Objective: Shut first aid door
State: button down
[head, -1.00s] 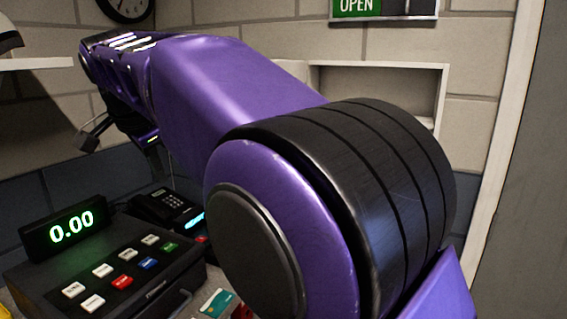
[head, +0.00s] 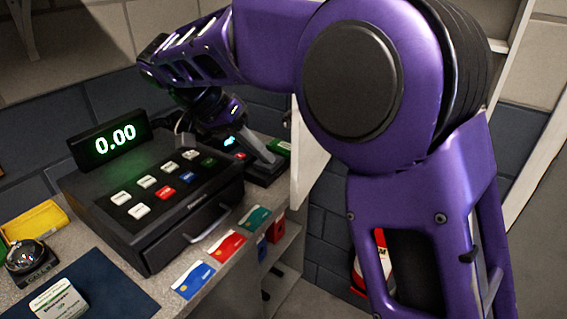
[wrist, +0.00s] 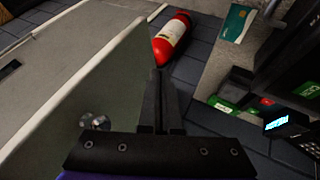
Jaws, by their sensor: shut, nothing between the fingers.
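The first aid door is a pale panel (head: 310,155) standing open from the wall in the head view, mostly hidden behind my arm. In the wrist view the pale door (wrist: 105,85) fills the left middle, with small round metal knobs (wrist: 95,122) low on its face. My gripper (wrist: 160,80) is shut and empty, its fingers just right of the door's edge in that view. I cannot tell whether they touch it. In the head view part of the white cabinet frame (head: 513,45) shows right of my arm; its inside is hidden.
A cash register (head: 160,205) and card terminal (head: 262,170) stand on the counter left of the door. A red fire extinguisher (wrist: 171,38) stands below, beyond my fingertips in the wrist view.

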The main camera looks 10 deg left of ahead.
jog(key=shift+s+d+f, duration=0.15)
jog(key=shift+d, duration=0.6)
jog(key=shift+s+d+f, duration=0.1)
jog(key=shift+s+d, duration=0.05)
jog(key=shift+d, duration=0.6)
jog(key=shift+s+d+f, duration=0.15)
jog(key=shift+d, duration=0.6)
